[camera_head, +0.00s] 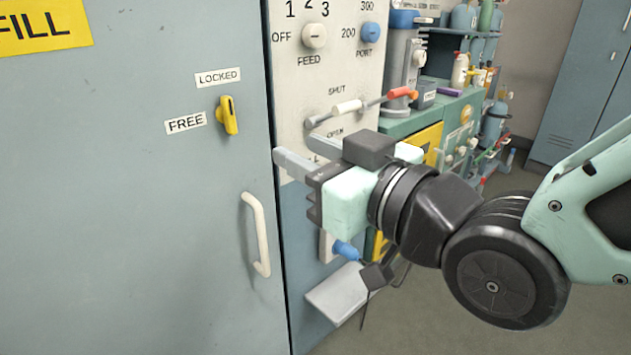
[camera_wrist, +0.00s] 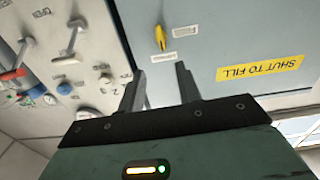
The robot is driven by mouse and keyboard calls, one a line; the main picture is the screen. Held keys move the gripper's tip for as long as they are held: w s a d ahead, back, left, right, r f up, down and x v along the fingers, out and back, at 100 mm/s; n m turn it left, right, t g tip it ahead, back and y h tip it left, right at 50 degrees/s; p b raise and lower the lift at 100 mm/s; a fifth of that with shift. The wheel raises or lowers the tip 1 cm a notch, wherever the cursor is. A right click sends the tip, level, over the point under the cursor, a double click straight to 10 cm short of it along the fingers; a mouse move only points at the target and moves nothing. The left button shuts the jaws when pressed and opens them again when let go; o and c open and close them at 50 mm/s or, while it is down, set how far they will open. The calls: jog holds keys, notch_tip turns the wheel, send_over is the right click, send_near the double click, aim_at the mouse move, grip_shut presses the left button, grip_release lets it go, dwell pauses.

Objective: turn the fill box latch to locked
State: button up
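The yellow fill box latch (camera_head: 228,115) is on the grey-blue door, with its bar close to vertical. The LOCKED label (camera_head: 217,77) is above it and the FREE label (camera_head: 185,122) is to its left. I cannot tell which end of the bar is the pointer. The latch also shows in the wrist view (camera_wrist: 159,38), beyond the fingertips, with the picture roughly upside down. My gripper (camera_head: 296,150) is to the right of and below the latch in the head view, apart from it. In the wrist view its two fingers (camera_wrist: 161,72) are spread with nothing between them.
The door has a white handle (camera_head: 257,235) below the latch and a yellow FILL sign (camera_head: 42,27). Right of the door is a panel with a FEED knob (camera_head: 314,37), a blue knob (camera_head: 370,32) and levers, including a white-gripped one (camera_head: 347,107). Shelves and bottles stand behind.

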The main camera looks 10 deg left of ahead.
jog(key=shift+s+d+b, duration=0.25)
jog(key=shift+d+b, duration=0.1)
jog(key=shift+b, duration=0.1)
jog(key=s+d+f+m+g+h, duration=0.1)
jog(key=s+d+f+g+h, duration=0.25)
jog(key=d+f+h, duration=0.35)
jog(key=s+d+f+m+g+h, duration=0.15)
jog(key=d+f+g, duration=0.25)
jog(key=f, duration=0.5)
jog(key=s+d+f+g+h, duration=0.2)
jog(key=s+d+g+h, duration=0.2)
jog(key=s+d, duration=0.25)
notch_tip(320, 180, up, 24)
jog(key=d+p, duration=0.1)
jog(key=p, duration=2.3)
jog(key=shift+s+r+h, duration=0.1)
jog(key=shift+h, duration=0.15)
